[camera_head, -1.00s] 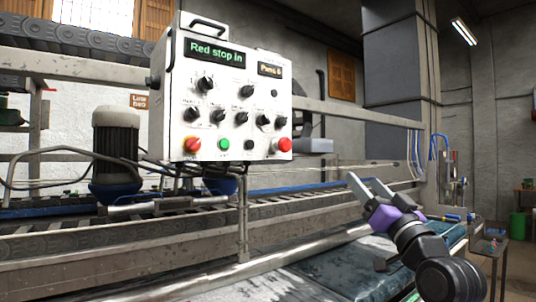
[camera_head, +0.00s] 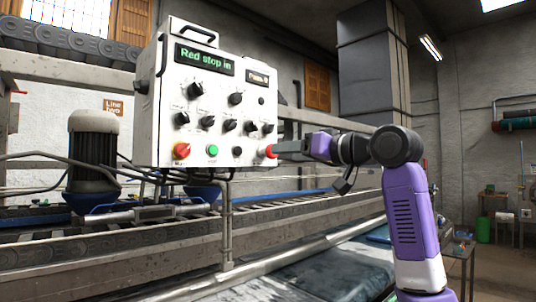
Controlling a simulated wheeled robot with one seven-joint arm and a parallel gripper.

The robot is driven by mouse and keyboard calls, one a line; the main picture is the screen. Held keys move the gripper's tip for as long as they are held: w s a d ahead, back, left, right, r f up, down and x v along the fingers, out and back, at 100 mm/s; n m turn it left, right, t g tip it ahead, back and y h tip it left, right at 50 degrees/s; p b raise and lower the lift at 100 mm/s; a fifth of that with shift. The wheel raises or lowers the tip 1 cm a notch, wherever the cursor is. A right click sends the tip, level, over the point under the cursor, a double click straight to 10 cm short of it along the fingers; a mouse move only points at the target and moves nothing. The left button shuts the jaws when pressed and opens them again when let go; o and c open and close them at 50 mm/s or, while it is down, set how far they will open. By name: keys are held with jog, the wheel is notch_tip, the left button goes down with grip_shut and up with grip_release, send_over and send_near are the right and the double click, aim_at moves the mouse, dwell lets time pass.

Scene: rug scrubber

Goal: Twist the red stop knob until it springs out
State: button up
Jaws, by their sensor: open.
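The white control box (camera_head: 215,105) hangs over the machine, its green display (camera_head: 204,58) reading "Red stop in". The red stop knob (camera_head: 270,152) is a round red button at the lower right corner of the panel. My gripper (camera_head: 280,148) reaches in from the right, level with the knob, its grey fingers pointing left at it. The fingers are open. Their tips are at or very near the knob's right side; whether they touch or straddle it I cannot tell.
A grey motor (camera_head: 94,150) stands at left. Rails and a conveyor run below the box.

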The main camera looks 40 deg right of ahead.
jog(key=shift+w+a+p, duration=0.1)
jog(key=shift+w+p, duration=0.3)
jog(key=shift+w, duration=3.2)
grip_shut()
